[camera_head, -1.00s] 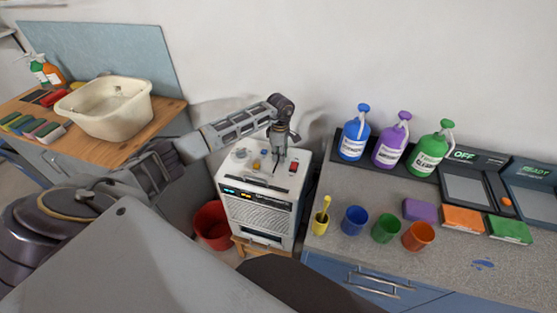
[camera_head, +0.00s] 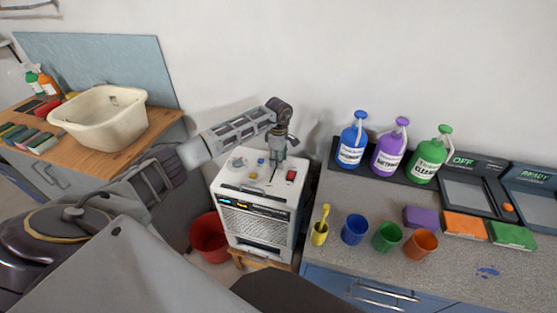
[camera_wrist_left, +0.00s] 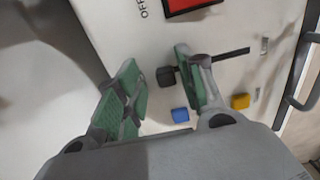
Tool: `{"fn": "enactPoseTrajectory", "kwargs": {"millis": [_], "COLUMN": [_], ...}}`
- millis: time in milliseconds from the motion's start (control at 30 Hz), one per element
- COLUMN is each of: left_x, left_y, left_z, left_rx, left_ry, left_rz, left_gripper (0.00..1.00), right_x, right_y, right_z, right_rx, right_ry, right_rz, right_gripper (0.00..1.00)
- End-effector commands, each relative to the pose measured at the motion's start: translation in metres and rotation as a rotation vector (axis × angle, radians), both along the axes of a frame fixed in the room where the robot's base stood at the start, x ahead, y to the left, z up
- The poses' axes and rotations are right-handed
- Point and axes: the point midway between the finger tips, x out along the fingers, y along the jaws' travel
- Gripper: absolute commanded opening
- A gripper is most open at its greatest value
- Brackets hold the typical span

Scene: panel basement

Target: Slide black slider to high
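A white panel box (camera_head: 228,196) stands in the middle of the head view, with small knobs and a red switch on top. My left gripper (camera_head: 276,163) is over its top, pointing down. In the left wrist view, the black slider (camera_wrist_left: 166,77) is a small dark block between the two fingers of my left gripper (camera_wrist_left: 158,82). The fingers are open, with gaps to the block. Contact cannot be made out. A dark slot (camera_wrist_left: 231,58) runs to the right behind the right finger, which hides part of it. My right gripper is not in view.
In the left wrist view, a red switch (camera_wrist_left: 190,4) is at the top, and a blue knob (camera_wrist_left: 180,115) and a yellow knob (camera_wrist_left: 240,101) are near the fingers. A counter with cups and bottles (camera_head: 352,142) is at right. A red bucket (camera_head: 208,238) stands beside the box.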

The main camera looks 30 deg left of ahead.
Motion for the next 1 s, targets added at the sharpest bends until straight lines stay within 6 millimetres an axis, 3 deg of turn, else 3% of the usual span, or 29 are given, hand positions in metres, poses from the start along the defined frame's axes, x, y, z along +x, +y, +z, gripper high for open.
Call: {"fn": "enactPoseTrajectory", "kwargs": {"millis": [233, 467, 667, 1000], "left_x": [-0.001, 0.0, 0.0, 0.001], "left_y": [-0.001, 0.0, 0.0, 0.0], "left_z": [0.0, 0.007, 0.026, 0.076], "left_rx": [0.0, 0.0, -0.001, 0.0], "left_ry": [0.002, 0.001, 0.0, -0.001], "left_rz": [-0.001, -0.001, 0.0, -0.001], "left_gripper": [0.39, 0.39, 0.39, 0.39], "right_x": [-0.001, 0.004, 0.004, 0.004], "right_y": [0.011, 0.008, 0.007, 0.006], "right_z": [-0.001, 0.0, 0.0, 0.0], "right_rx": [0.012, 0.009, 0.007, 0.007], "right_ry": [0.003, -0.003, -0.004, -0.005], "right_rz": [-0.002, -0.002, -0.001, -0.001], "right_gripper": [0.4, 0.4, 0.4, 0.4]}}
